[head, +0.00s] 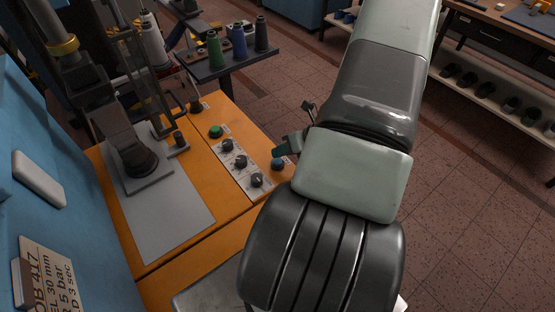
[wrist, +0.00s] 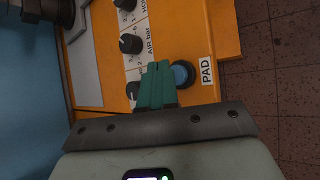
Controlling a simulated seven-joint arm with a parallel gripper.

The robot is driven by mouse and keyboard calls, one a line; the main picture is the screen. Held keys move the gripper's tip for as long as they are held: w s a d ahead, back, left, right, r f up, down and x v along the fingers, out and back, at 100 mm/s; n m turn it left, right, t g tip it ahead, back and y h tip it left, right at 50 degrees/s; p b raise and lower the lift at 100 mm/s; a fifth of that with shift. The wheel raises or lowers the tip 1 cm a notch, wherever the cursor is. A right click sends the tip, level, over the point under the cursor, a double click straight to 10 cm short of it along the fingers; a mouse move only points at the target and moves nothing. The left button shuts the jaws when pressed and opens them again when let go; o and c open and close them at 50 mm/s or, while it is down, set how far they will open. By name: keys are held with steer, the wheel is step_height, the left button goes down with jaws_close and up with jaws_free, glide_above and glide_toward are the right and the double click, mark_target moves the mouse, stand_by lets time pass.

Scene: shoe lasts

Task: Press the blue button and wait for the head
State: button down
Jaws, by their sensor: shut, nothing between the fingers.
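The blue button (head: 278,164) sits at the right edge of the orange bench top; in the wrist view it is a round blue cap (wrist: 183,74) beside a label reading PAD (wrist: 206,71). My gripper (head: 279,151) is shut and empty, its teal fingers together. In the wrist view the fingertips (wrist: 158,66) are just left of the button and overlap its edge; I cannot tell whether they touch it. The press head (head: 140,160) is a dark cylinder low over a grey plate (head: 165,225); I cannot tell whether it touches the plate.
A row of black knobs (head: 241,160) on a white panel and a green button (head: 215,131) lie close to my fingers. Thread spools (head: 238,42) stand on a dark stand behind the bench. A blue wall or cabinet (head: 60,190) is at left. Tiled floor (head: 480,200) is open at right.

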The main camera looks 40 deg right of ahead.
mark_target(281, 161)
steer(key=shift+r, duration=0.15)
steer(key=shift+r, duration=2.4)
steer(key=w+a+r+n+g, duration=0.1)
steer(key=a+r+n+g, duration=0.1)
steer(key=a+r+n, duration=0.75)
steer(key=w+a+r+n+g, duration=0.2)
steer(key=a+r+n, duration=0.4)
steer(key=r+n, duration=0.55)
steer(key=s+a+r+n+t+h, duration=0.1)
steer(key=s+a+r+n+h, duration=0.3)
steer(key=r+n, duration=0.45)
steer(key=s+a+r+n+t+h, duration=0.1)
steer(key=s+a+r+n, duration=0.3)
steer(key=s+r+n, duration=0.45)
steer(key=s+d+f, duration=0.2)
steer(key=f, duration=0.1)
steer(key=shift+s+d, duration=0.1)
steer(key=shift+d, duration=0.2)
